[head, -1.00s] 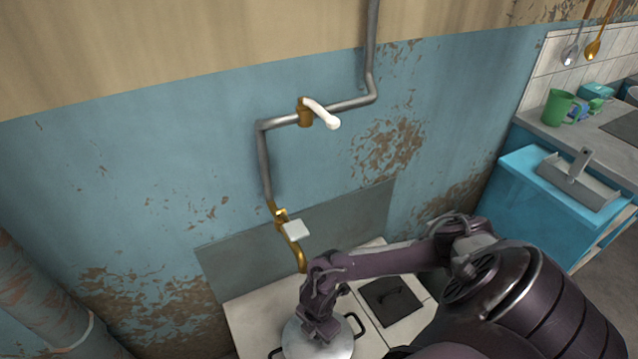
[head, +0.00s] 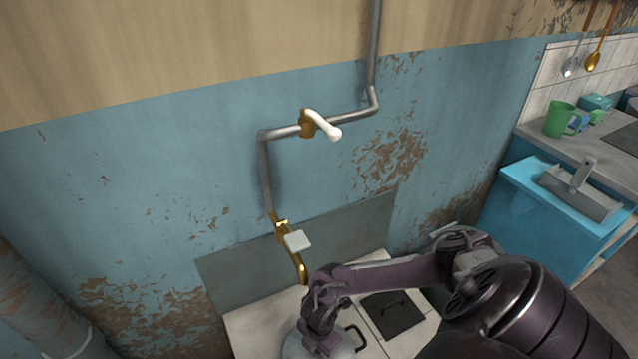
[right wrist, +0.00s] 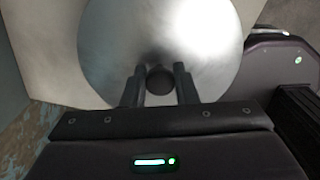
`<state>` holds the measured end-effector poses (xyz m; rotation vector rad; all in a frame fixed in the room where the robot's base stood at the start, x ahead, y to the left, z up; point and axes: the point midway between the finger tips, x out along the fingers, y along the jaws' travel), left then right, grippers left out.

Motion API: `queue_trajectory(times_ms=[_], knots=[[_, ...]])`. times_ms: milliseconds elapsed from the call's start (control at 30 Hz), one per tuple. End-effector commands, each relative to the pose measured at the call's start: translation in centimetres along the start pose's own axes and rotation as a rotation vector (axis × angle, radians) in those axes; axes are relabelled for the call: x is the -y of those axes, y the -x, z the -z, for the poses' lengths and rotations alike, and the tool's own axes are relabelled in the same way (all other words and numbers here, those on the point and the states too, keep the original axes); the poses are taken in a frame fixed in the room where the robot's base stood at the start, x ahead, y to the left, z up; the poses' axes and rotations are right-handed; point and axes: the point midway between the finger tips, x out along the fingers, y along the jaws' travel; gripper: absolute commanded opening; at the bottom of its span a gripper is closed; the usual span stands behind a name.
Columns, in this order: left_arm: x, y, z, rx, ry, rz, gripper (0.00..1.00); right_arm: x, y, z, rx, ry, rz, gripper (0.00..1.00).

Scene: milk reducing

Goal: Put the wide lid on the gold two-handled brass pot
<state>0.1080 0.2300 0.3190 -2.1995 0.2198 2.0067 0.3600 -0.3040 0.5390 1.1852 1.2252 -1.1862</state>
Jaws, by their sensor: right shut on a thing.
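My right gripper (head: 323,340) is low in the head view, over the stove, with its fingertips hard to make out. In the right wrist view the fingers (right wrist: 159,80) are shut on the dark round knob (right wrist: 160,76) of a wide silver lid (right wrist: 112,45). The lid's edge (head: 292,346) shows left of the gripper in the head view. A dark loop handle (head: 358,338) sticks out to the right beneath the lid. The pot's body is hidden, so its colour and how the lid sits on it cannot be told. My left gripper is out of view.
A pale stovetop (head: 262,323) stands against the blue wall, with a dark square plate (head: 392,315) to the right. A gold valve and pipe (head: 300,265) come down the wall behind the gripper. A blue cabinet (head: 530,205) stands at the far right.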

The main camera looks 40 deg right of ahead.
Motion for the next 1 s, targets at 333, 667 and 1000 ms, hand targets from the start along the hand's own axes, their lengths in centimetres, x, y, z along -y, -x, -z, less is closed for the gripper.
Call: queue_trajectory(times_ms=[333, 667, 1000], knots=[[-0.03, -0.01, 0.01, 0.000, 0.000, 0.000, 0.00, 0.00, 0.00, 0.00, 0.000, 0.000, 0.000, 0.52], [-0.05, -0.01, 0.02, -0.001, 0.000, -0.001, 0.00, 0.03, -0.02, -0.02, 0.000, 0.000, 0.000, 0.73], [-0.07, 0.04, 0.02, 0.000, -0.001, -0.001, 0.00, 0.02, 0.03, -0.02, 0.000, 0.000, 0.000, 0.81]])
